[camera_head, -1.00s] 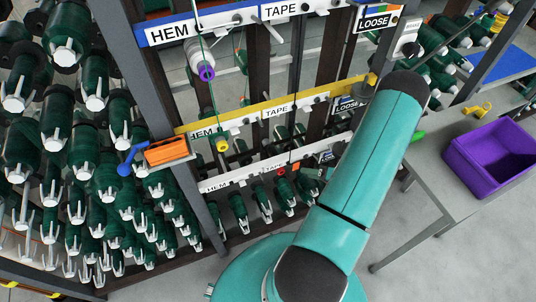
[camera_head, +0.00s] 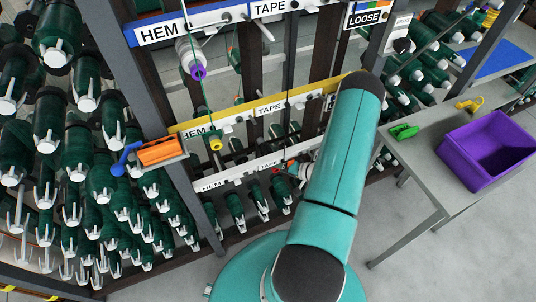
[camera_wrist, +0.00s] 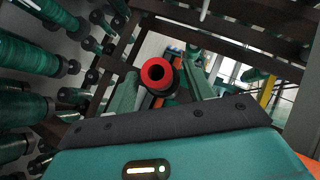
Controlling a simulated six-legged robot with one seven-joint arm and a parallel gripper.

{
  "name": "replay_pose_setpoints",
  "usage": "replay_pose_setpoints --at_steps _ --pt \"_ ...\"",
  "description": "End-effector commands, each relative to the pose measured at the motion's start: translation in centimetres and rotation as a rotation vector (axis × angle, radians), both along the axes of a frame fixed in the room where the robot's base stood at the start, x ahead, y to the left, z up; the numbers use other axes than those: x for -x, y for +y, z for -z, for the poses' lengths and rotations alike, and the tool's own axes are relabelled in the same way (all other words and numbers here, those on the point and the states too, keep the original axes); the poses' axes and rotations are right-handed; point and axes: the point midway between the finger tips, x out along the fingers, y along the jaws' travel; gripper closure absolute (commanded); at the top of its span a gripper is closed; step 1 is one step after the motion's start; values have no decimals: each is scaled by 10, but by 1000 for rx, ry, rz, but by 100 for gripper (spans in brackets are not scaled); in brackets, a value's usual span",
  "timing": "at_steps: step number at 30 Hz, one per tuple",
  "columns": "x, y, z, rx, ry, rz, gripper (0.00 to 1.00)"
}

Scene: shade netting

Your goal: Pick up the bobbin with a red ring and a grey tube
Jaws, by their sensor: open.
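A bobbin with a red ring (camera_wrist: 156,74) faces the wrist camera end-on. Its ring surrounds a dark hole, and its body behind the ring looks dark. I cannot make out the tube's colour. My gripper (camera_wrist: 160,82) is open, with one green finger on each side of the bobbin in the picture. Whether the bobbin is within the fingers' depth or beyond them, I cannot tell. In the head view my arm hides the gripper. A small red end (camera_head: 281,171) shows on the lowest rail there, but I cannot tell whether it is the same bobbin.
The rack has rails labelled HEM, TAPE and LOOSE, the upper one blue (camera_head: 190,29) and the middle one yellow (camera_head: 240,108). Many green spools (camera_head: 50,125) hang at left. A grey table (camera_head: 425,150) at right holds a purple bin (camera_head: 480,150) and a green clip (camera_head: 404,131).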

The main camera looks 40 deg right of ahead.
Motion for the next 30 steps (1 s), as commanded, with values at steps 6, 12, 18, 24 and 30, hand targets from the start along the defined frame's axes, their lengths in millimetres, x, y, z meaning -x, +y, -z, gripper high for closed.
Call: replay_pose_setpoints --at_steps 6,12,18,24,30 --pt "0 0 0 1 1 0 55" --pt "0 0 0 1 1 0 95" --pt "0 -1 0 1 0 1 99" --pt "2 0 -2 0 1 2 99" --pt "23 5 -2 -1 2 4 99"
